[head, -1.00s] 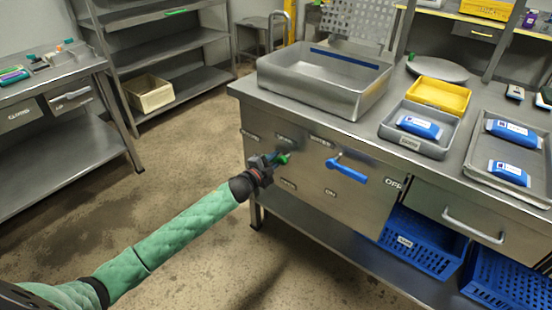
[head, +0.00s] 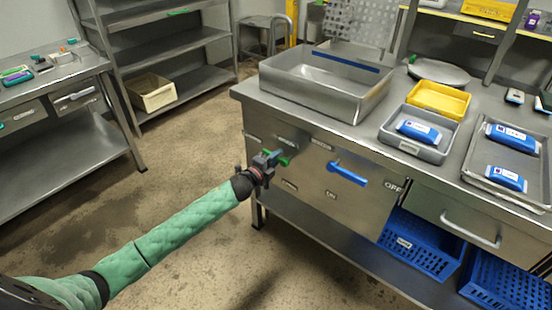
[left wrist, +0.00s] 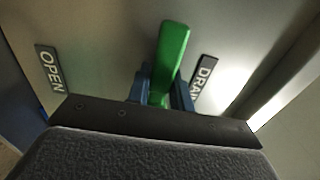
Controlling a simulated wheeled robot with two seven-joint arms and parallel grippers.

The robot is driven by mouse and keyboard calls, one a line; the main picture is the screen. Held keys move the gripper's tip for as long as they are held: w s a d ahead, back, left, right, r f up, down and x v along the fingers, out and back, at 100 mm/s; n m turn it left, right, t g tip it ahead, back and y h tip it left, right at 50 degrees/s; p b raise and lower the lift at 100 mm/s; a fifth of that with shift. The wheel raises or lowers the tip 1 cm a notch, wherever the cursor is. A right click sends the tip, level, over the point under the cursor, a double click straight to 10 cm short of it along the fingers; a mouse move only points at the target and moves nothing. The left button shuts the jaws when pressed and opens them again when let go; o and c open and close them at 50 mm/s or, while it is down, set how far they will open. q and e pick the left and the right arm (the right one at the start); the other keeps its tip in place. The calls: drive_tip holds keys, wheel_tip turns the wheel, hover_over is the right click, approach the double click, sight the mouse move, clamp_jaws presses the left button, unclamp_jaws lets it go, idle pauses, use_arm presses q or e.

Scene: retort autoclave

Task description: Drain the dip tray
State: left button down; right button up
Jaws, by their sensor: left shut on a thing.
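The dip tray, a deep steel basin (head: 305,94), stands on the left end of the steel counter. On the panel below it is a green drain lever (head: 279,154), partly hidden by my gripper. My left gripper (head: 269,160) is at the panel and shut on the green lever. In the left wrist view the green lever (left wrist: 174,50) stands between the blue fingers (left wrist: 160,90), with an OPEN label (left wrist: 50,68) to its left and a partly hidden label starting "DRA" (left wrist: 203,77) to its right. My right gripper is not in view.
A blue lever (head: 347,173) sits on the same panel to the right. A grey tray (head: 404,145), a yellow bin (head: 439,97) and a steel tray (head: 490,183) share the counter. Blue crates (head: 423,245) stand below. The floor at left is open.

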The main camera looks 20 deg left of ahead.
use_arm(q)
drive_tip(key=shift+d+f, duration=0.1)
drive_tip(key=c, duration=1.2)
unclamp_jaws()
drive_tip(key=shift+c, duration=0.2)
drive_tip(key=v, duration=0.8)
